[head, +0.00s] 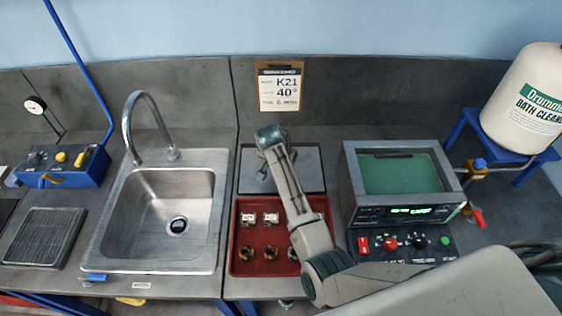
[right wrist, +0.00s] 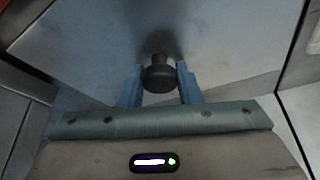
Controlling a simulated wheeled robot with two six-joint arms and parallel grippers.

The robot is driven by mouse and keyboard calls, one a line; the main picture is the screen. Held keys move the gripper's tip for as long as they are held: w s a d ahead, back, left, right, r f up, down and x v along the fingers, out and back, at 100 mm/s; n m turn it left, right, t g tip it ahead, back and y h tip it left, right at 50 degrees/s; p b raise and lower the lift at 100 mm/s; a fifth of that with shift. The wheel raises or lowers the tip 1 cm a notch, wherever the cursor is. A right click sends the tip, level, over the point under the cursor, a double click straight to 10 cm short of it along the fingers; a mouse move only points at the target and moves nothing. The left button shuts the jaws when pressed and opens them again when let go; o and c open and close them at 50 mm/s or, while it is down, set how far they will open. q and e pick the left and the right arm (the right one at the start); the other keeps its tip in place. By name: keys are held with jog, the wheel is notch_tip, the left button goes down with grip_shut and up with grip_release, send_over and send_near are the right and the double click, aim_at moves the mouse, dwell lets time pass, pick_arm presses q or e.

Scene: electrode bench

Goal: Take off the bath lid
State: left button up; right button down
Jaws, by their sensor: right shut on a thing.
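The bath lid (head: 309,165) is a flat grey plate lying level behind the red tray, left of the bath. The bath (head: 353,176) is a square metal unit, uncovered, with green liquid showing inside. My right gripper (head: 262,174) is over the lid's left part in the head view. In the right wrist view, the gripper's blue fingers (right wrist: 160,88) are shut on the lid's black knob (right wrist: 160,76), with the lid plate (right wrist: 90,50) under it. I cannot tell whether the lid touches the bench. My left gripper is not in view.
The red tray (head: 236,262) holds several small parts in front of the lid. A sink (head: 120,258) with a tall faucet is at the left. A control panel (head: 375,257) stands in front of the bath. A white cleaner drum (head: 510,85) is at the right.

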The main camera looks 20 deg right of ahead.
jog(key=shift+f, duration=0.55)
dwell(0.6)
jog(key=shift+c, duration=2.4)
grip_release()
jog(key=shift+r, duration=3.5)
jog(key=shift+s+f, duration=0.1)
